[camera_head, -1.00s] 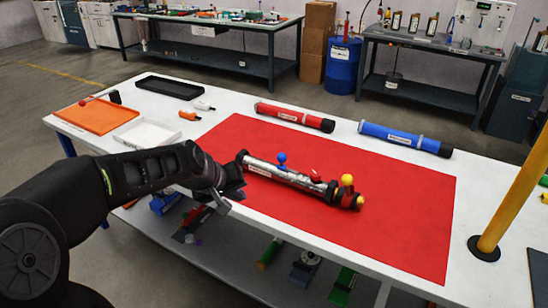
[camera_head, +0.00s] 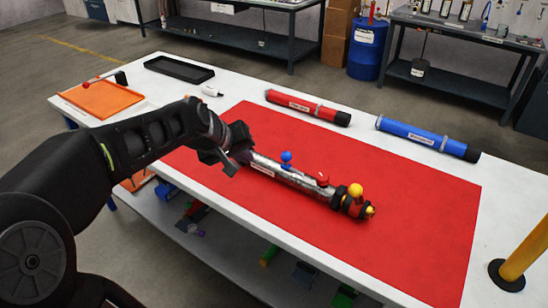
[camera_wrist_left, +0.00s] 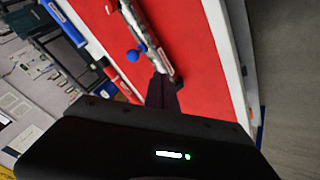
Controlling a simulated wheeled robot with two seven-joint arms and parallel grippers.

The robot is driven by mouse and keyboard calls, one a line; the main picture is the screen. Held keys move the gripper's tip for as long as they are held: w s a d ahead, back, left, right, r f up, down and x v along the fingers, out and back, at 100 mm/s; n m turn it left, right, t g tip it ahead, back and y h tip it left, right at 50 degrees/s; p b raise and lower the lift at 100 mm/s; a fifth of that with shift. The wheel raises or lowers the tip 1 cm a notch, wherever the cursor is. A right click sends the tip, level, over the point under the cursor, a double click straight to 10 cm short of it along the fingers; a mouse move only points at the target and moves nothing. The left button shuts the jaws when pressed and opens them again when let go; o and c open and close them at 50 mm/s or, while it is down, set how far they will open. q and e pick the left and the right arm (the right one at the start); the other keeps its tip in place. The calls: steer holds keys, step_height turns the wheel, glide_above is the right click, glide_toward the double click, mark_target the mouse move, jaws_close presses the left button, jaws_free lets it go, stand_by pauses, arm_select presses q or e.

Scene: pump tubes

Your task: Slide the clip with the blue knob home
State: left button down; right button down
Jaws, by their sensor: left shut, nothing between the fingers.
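A silver pump tube (camera_head: 303,179) lies on the red mat (camera_head: 400,220). A blue knob (camera_head: 286,157) stands up from its left half, and the clip under the knob is too small to make out. A red knob (camera_head: 322,178) and a yellow knob (camera_head: 355,190) sit further right along the tube. My left gripper (camera_head: 238,158) is shut and empty at the tube's left end, which it partly hides. In the left wrist view, the shut fingers (camera_wrist_left: 162,93) overlap the near end of the tube, with the blue knob (camera_wrist_left: 133,56) beyond them. I cannot tell if they touch the tube.
A red tube (camera_head: 307,107) and a blue tube (camera_head: 425,138) lie along the table's far side. An orange tray (camera_head: 100,98) and a black tray (camera_head: 180,70) are at the left. A yellow post (camera_head: 520,255) stands at the right. The mat's right part is clear.

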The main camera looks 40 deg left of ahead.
mark_target(286, 160)
arm_select(q)
steer(key=w+d+f+p, duration=0.1)
steer(key=w+f, duration=0.5)
steer(key=w, duration=0.3)
steer(key=shift+w+d+f+p, duration=0.25)
steer(key=shift+f+p, duration=0.1)
steer(key=shift+p, duration=0.05)
